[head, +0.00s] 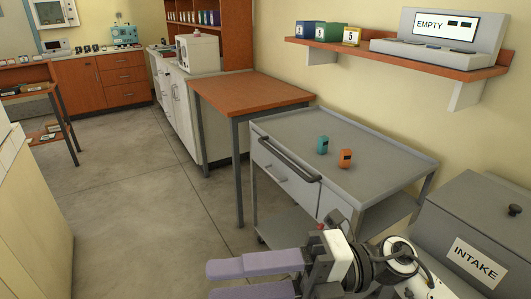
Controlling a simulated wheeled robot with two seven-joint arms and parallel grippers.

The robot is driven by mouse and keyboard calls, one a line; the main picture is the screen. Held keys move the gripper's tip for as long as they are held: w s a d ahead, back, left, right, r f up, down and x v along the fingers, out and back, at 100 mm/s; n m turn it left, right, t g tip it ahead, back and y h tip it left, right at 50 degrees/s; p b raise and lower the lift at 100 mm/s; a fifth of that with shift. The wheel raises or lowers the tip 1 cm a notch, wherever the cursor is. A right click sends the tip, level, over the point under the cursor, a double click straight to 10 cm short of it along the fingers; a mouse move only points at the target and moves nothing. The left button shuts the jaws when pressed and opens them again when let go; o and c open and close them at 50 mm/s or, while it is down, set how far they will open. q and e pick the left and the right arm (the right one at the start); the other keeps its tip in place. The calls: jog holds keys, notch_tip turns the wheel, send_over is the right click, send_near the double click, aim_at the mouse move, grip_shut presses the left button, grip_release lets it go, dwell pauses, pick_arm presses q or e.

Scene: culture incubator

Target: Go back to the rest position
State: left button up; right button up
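My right gripper (212,279) is low in the head view, at the bottom middle, with its arm coming in from the bottom right. Its two purple fingers point left and stand apart, with a gap between them, and I see nothing held. The lower finger is partly cut off by the bottom edge of the picture. My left gripper is not in view.
A grey cart (290,135) stands just beyond my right gripper, with a teal item (322,145) and an orange item (345,159) on top. A grey INTAKE box (465,225) is at the right. An orange-topped table (250,92) stands behind. Floor (140,200) at left is clear.

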jog(key=w+d+f+m+t+h, duration=0.1)
jog(key=w+d+f+m+t, duration=0.15)
jog(key=w+m+t, duration=0.5)
jog(key=w+d+f+m+t, duration=0.2)
jog(key=d+m+t, duration=0.2)
jog(key=m+t, duration=0.8)
jog(key=w+d+f+m+t+h, duration=0.1)
jog(key=w+d+f+m+h, duration=0.1)
jog(key=d+f+m+h, duration=0.55)
jog(key=s+d+f+m+g+h, duration=0.2)
jog(key=s+f, duration=0.3)
jog(key=f, duration=0.4)
jog(key=s+d+f+m+g+h, duration=0.2)
jog(key=s+f, duration=0.4)
jog(key=f, duration=0.3)
jog(key=s+d+f+m+g+h, duration=0.2)
jog(key=s+f+m+g+h, duration=0.1)
jog(key=f, duration=0.6)
jog(key=s+m+g, duration=0.1)
jog(key=s+m, duration=0.1)
jog(key=shift+s+d+m, duration=0.3)
jog(key=shift+s+m, duration=0.1)
